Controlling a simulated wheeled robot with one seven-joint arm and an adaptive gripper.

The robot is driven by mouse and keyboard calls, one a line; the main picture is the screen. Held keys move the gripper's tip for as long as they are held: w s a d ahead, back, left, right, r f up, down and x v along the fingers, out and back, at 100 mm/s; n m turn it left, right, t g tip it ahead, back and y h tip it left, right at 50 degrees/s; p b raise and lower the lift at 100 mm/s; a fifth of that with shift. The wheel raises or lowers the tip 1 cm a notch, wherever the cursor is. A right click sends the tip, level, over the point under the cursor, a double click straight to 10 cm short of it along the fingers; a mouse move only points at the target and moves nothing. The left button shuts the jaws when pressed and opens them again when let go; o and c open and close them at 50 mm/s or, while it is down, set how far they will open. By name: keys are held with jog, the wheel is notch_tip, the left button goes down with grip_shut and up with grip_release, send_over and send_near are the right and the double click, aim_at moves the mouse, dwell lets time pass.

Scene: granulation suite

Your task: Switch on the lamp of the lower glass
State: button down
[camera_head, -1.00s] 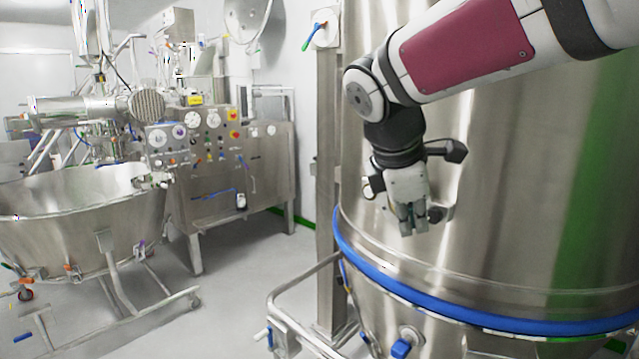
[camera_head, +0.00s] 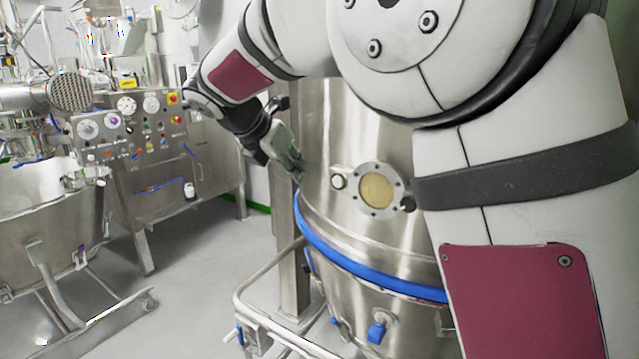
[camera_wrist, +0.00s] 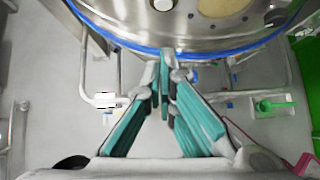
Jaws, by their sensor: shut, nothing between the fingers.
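The lower glass (camera_head: 376,190) is a round, yellowish window in a bolted metal ring on the steel vessel (camera_head: 345,130). A small round fitting with a pale centre (camera_head: 338,181) sits just left of it, and a dark knob (camera_head: 408,203) is at its right. My gripper (camera_head: 299,176) is shut and empty, left of the small fitting near the vessel's left edge. In the wrist view the closed fingertips (camera_wrist: 166,56) lie over the blue band, with the glass (camera_wrist: 222,6) and fitting (camera_wrist: 163,4) cut by the top edge. Whether the fingers touch the vessel cannot be told.
A blue band (camera_head: 365,271) rings the vessel below the glass. A metal rail frame (camera_head: 262,318) stands at its lower left.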

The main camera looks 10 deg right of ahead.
aim_at(338, 182)
jog(key=w+d+r+p+x, duration=0.1)
jog(key=r+p+x, duration=0.1)
jog(key=x, duration=1.1)
jog(key=shift+d, duration=0.25)
